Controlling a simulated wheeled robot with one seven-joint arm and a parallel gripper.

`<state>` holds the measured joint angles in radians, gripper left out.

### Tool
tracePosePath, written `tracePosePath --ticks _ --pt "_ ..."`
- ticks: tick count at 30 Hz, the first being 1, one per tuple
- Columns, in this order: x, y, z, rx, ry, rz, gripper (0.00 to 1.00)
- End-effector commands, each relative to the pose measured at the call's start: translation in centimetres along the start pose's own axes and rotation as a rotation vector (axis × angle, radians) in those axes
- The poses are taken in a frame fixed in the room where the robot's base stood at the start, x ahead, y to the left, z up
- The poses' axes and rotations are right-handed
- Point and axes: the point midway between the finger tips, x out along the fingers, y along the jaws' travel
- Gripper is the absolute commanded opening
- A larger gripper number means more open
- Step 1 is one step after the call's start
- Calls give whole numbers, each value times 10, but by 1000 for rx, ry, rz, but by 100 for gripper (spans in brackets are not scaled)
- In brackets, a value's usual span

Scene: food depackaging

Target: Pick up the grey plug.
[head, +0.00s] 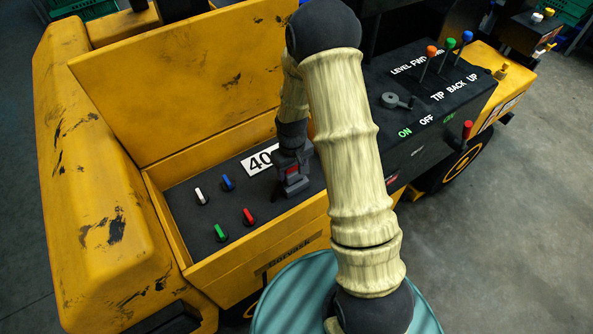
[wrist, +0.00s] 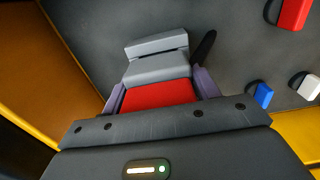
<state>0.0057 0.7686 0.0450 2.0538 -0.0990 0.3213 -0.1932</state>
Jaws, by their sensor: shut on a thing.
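The grey plug (wrist: 158,65) is a grey block with a red face, seen in the wrist view between the two fingers of my gripper (wrist: 160,88). The fingers are shut on its sides. In the head view, my gripper (head: 291,170) is over the right part of the dark panel in the yellow compartment, and the red and grey of the plug show at its tip. A black lever-like piece (wrist: 204,47) is beside the plug in the wrist view. I cannot tell whether the plug touches the panel.
White (head: 200,196), blue (head: 228,183), green (head: 221,233) and red (head: 249,216) switches stand on the panel left of my gripper. A raised yellow lid (head: 175,85) stands behind. A black console (head: 425,120) with coloured levers is at the right.

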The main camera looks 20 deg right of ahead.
Motion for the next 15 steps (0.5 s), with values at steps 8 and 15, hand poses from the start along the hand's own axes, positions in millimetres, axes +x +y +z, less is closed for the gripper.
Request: tracePosePath --ticks 8,15 --pt "-43 0 -1 -1 7 2 19" --pt "-81 0 -1 1 6 2 19"
